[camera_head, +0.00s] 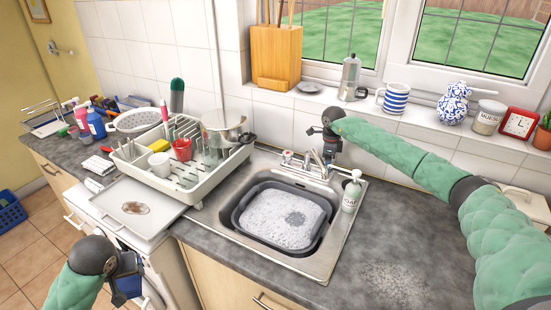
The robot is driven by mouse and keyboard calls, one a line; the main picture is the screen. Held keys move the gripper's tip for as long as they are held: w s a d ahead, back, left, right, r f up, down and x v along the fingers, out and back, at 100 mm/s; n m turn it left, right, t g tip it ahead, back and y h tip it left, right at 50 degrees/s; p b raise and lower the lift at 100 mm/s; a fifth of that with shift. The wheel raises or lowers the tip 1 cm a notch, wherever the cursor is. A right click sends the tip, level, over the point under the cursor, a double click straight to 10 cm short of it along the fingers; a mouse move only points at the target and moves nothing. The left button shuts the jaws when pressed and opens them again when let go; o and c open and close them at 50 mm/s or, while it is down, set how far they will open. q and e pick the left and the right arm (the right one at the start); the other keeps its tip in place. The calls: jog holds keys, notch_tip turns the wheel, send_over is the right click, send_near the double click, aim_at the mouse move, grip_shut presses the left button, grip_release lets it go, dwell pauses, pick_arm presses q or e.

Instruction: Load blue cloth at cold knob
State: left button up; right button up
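The tap (316,160) stands behind the sink, with a reddish-topped knob (287,156) on its left. A second knob (333,171) on its right is small and partly crowded by the tap and my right gripper; I cannot read a cold mark. My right gripper (331,152) hangs just above and behind the tap's right side; its fingers are too small to judge. My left gripper (128,289) is low at the front left, before the white appliance. A bluish patch shows at its fingers, but I cannot tell whether it is cloth or gripper. No blue cloth is clearly visible elsewhere.
A grey basin of suds (238,212) sits in the steel sink. A soap bottle (352,192) stands at its right. A loaded dish rack (213,172) and a white tray (117,212) are left. The right counter (405,250) is mostly clear, with a foamy patch.

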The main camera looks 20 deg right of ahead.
jog(key=c, duration=1)
pick_arm(q)
jog(key=shift+f+b, duration=0.45)
pick_arm(e)
jog(key=shift+f, duration=0.1)
pick_arm(q)
notch_tip(320, 180, down, 5)
jog(key=b, duration=0.4)
jog(key=shift+r+b, duration=0.15)
jog(key=shift+b, duration=0.2)
pick_arm(e)
jog(key=n, duration=0.3)
jog(key=shift+n+b, duration=0.6)
jog(key=shift+n, duration=0.2)
pick_arm(q)
jog(key=shift+f, duration=0.55)
pick_arm(e)
jog(key=shift+r, duration=0.2)
jog(key=o, duration=1)
